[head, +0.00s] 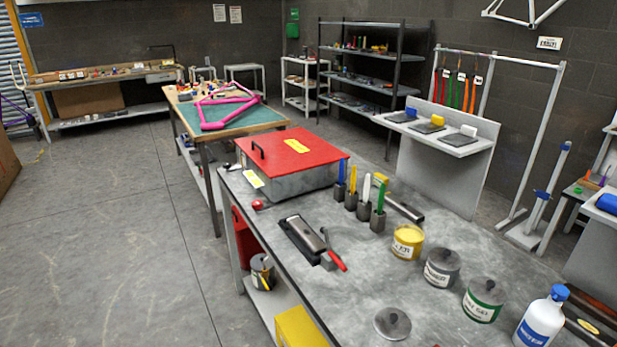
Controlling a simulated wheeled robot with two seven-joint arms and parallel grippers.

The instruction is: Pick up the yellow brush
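The yellow brush (353,178) shows as an upright yellow handle in a dark grey holder (351,201) on the grey metal bench (290,217). It is second from the left in a row. A blue handle (341,169) stands to its left, and a white handle (366,187) and a green handle (381,196) stand to its right, each in its own holder. The lower end of the yellow brush is hidden in its holder. Neither of my grippers is in view.
A red-lidded metal box (290,150) stands left of the brushes. A yellow can (407,241), grey can (441,266), green can (482,298) and white bottle (543,318) stand to the right. A red-handled tool (333,257) lies in front.

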